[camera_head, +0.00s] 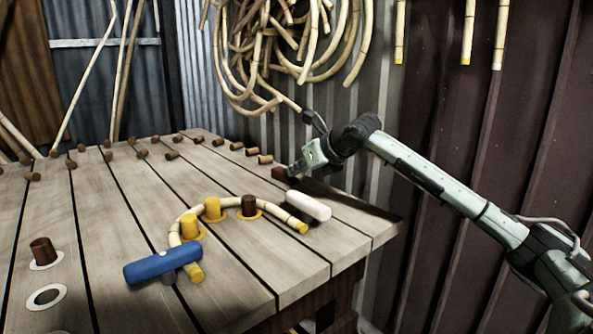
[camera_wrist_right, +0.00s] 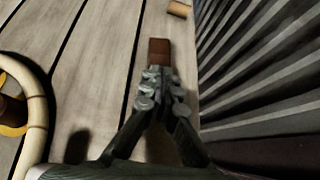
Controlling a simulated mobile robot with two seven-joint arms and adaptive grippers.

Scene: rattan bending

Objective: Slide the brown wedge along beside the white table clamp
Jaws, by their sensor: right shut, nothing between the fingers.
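The brown wedge (camera_head: 281,174) is a small dark red-brown block lying on the table near its back right edge. My right gripper (camera_head: 295,169) is shut and empty, low over the table with its fingertips right at the wedge. In the right wrist view the wedge (camera_wrist_right: 159,48) shows just past the closed fingertips (camera_wrist_right: 157,73), which hide part of it; I cannot tell whether they touch. The white table clamp (camera_head: 308,206) lies nearer the front, by the right end of the bent rattan. My left gripper is not in view.
A rattan cane (camera_head: 284,217) curves around yellow pegs (camera_head: 213,208) and a brown peg (camera_head: 248,205). A blue clamp (camera_head: 163,266) sits at its left end. Several short brown pegs line the table's back. A corrugated wall (camera_wrist_right: 265,75) stands close along the right.

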